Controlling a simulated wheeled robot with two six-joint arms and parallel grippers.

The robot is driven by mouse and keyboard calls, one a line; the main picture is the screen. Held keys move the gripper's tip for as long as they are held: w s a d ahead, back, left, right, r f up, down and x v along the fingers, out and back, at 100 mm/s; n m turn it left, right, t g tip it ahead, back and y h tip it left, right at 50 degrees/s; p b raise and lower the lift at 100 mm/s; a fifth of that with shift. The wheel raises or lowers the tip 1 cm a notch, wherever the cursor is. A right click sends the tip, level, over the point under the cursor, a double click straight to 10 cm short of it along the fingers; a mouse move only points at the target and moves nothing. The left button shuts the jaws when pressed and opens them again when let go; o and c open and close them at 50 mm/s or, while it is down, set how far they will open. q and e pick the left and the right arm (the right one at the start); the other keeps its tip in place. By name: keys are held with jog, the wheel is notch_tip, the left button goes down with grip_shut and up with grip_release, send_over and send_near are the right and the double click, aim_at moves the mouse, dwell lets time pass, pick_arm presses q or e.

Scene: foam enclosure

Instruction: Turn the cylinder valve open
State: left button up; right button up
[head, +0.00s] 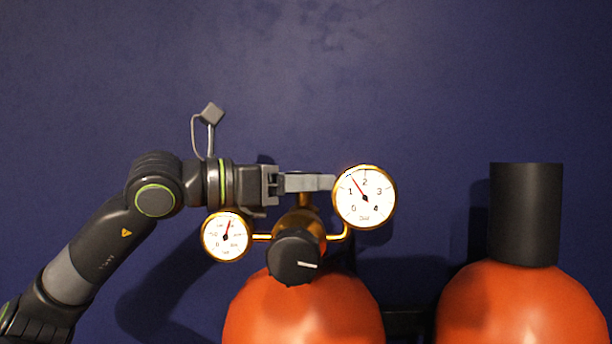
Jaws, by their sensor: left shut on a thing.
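The left orange cylinder (303,315) carries a brass regulator (300,222) with a black front knob (293,258) that has a white mark pointing right. A left gauge (226,236) and a larger right gauge (364,197) sit on its two sides. The right gauge's needle points up-left, between 1 and 2. My left gripper (318,183) reaches in from the left above the regulator, its fingers closed just behind or beside the right gauge. What it grips, probably the valve top, is hidden by the fingers. My right gripper is out of view.
A second orange cylinder (522,305) with a black cap (526,213) stands at the right. A dark blue wall (440,80) lies behind everything. The space above the cylinders is free.

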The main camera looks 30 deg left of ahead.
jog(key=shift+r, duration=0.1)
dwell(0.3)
pick_arm(q)
jog(key=o, duration=1)
jog(key=shift+c, duration=0.2)
jog(key=shift+a, duration=0.1)
jog(key=shift+s+a+f+b, duration=0.25)
jog(key=shift+s+a+b, duration=0.4)
jog(key=shift+b, duration=0.45)
jog(key=b+v, duration=1.1)
jog(key=v, duration=0.4)
jog(key=shift+s+r+b, duration=0.3)
jog(key=shift+s+b, duration=0.05)
jog(key=shift+s, duration=0.1)
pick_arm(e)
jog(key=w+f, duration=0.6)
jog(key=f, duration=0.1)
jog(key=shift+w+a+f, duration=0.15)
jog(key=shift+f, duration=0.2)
pick_arm(q)
jog(key=shift+d, duration=0.15)
